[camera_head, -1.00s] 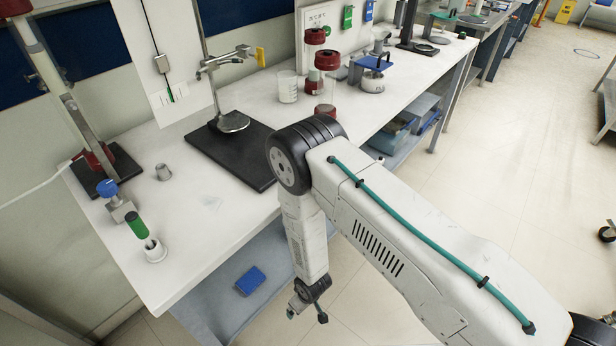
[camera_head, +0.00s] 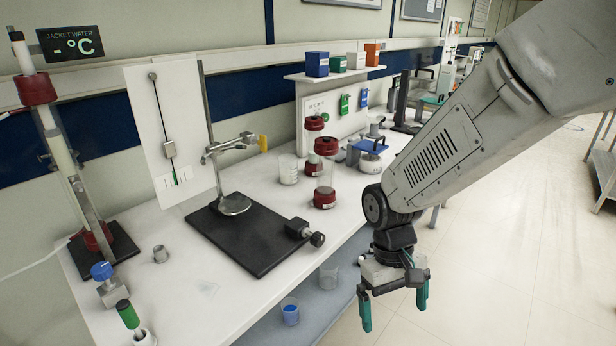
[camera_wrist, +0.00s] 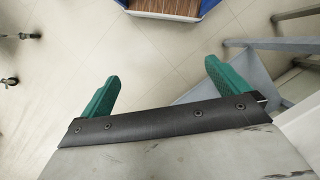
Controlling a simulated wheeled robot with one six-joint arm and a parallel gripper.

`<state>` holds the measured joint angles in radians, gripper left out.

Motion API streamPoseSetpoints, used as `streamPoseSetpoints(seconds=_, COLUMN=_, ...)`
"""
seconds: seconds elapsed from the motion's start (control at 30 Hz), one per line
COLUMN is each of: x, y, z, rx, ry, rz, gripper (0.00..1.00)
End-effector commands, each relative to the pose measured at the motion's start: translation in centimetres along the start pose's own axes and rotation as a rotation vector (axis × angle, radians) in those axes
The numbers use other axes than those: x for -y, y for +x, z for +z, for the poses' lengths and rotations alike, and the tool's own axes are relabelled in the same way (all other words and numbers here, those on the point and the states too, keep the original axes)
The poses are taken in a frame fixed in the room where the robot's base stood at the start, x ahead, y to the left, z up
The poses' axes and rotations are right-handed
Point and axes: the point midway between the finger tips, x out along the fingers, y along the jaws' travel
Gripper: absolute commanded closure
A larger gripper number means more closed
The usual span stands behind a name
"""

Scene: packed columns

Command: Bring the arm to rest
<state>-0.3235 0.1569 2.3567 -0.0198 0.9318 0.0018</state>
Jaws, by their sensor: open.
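My gripper (camera_head: 394,300) hangs pointing down in front of the bench's right front edge, over the aisle. Its two green fingers are spread apart with nothing between them. In the wrist view my gripper (camera_wrist: 160,85) shows both green fingers apart above the pale floor. My arm reaches in from the upper right of the head view. The gripper looks apart from the bench and everything on it.
The white bench (camera_head: 205,285) holds a black stand base (camera_head: 250,240), a left column (camera_head: 62,150), red-capped columns (camera_head: 324,185), a beaker (camera_head: 288,168) and a blue-topped device (camera_head: 370,152). A cup with blue contents (camera_head: 290,312) is on the lower shelf. Open floor (camera_head: 480,260) lies right.

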Motion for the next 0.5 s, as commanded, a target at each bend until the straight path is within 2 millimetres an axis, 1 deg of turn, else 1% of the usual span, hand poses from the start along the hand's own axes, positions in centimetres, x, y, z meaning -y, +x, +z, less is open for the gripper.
streamPoseSetpoints(seconds=0.03, x=-0.7, y=-1.6, z=1.9, rx=-0.009, ry=0.024, rz=-0.008, gripper=0.00)
streamPoseSetpoints(seconds=0.1, x=-1.4, y=-3.3, z=4.3, rx=-0.011, ry=0.051, rz=-0.017, gripper=0.00)
streamPoseSetpoints(seconds=0.17, x=-1.9, y=-4.6, z=6.4, rx=-0.018, ry=0.075, rz=-0.025, gripper=0.00)
streamPoseSetpoints(seconds=0.2, x=-2.2, y=-5.3, z=7.8, rx=-0.025, ry=0.091, rz=-0.030, gripper=0.00)
streamPoseSetpoints(seconds=0.4, x=-3.4, y=-8.2, z=14.0, rx=-0.097, ry=0.172, rz=-0.051, gripper=0.00)
streamPoseSetpoints(seconds=0.5, x=-3.9, y=-9.2, z=16.4, rx=-0.168, ry=0.214, rz=-0.056, gripper=0.00)
